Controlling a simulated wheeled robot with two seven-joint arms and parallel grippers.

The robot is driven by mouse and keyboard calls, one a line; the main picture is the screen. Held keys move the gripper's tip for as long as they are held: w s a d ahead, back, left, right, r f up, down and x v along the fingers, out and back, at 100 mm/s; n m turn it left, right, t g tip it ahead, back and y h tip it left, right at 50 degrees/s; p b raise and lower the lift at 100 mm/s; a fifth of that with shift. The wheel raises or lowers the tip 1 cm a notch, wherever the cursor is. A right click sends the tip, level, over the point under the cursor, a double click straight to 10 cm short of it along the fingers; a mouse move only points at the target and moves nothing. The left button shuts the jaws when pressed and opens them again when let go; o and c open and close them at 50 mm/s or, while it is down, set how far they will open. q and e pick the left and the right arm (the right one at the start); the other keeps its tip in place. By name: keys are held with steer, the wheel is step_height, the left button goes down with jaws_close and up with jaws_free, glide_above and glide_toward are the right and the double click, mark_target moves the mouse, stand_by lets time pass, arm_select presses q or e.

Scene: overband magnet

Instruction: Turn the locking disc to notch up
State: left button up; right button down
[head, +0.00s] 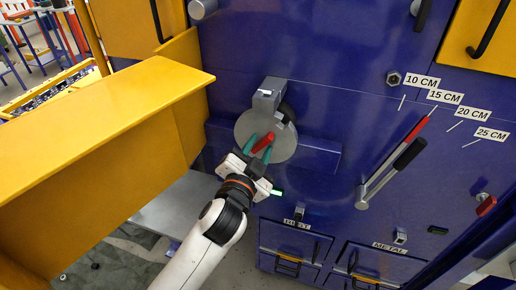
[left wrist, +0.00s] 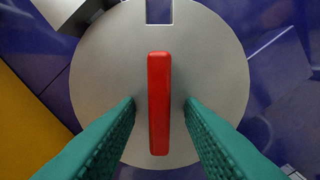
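The locking disc (head: 284,148) is a round grey plate on the blue machine front. A red bar handle (head: 264,142) stands across its middle. In the left wrist view the disc (left wrist: 105,70) fills the picture, its rectangular notch is at the top edge and the red bar (left wrist: 159,103) is upright. My left gripper (head: 262,148) is at the disc; its green fingers are on either side of the red bar, with a gap on both sides in the left wrist view (left wrist: 159,110). A grey block (head: 268,98) sits at the disc's upper edge. My right gripper is not in view.
A yellow panel (head: 100,150) juts out at the left of the disc. Two levers, red-gripped (head: 416,131) and black-gripped (head: 408,155), stand to the right. Labelled drawers (head: 290,240) are below. A blue ledge (head: 318,152) runs behind the disc.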

arm_select(q)
jaws_close()
steer(key=shift+n, duration=1.3)
steer(key=shift+d+n+p, duration=0.15)
steer(key=shift+n+p, duration=0.8)
steer(key=shift+n, duration=1.35)
jaws_free()
steer(key=shift+s, duration=0.1)
